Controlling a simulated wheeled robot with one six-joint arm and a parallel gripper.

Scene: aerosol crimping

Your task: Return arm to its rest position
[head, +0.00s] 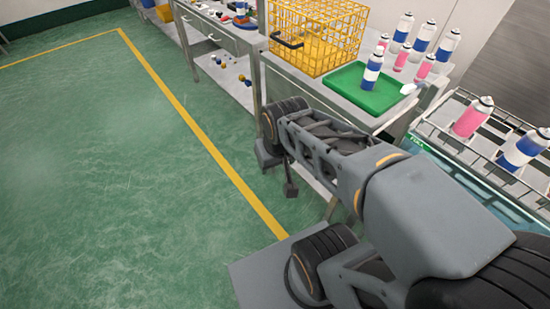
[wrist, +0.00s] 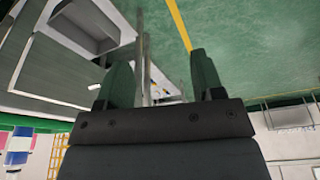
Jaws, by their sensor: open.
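My gripper (wrist: 160,78) shows in the wrist view with its two fingers apart and nothing between them. In the head view my arm (head: 350,165) reaches from the lower right toward the front of the workbench. There the gripper (head: 279,173) hangs beside the bench at its left front corner, its fingertips small and dark. Past the fingers, the wrist view shows green floor and grey bench parts, tilted.
A yellow wire basket (head: 318,35) and a green tray (head: 348,92) with a blue-and-white can (head: 372,70) stand on the bench. Several cans stand behind. A rack (head: 455,125) holds pink and blue cans at right. Open green floor (head: 110,180) lies left.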

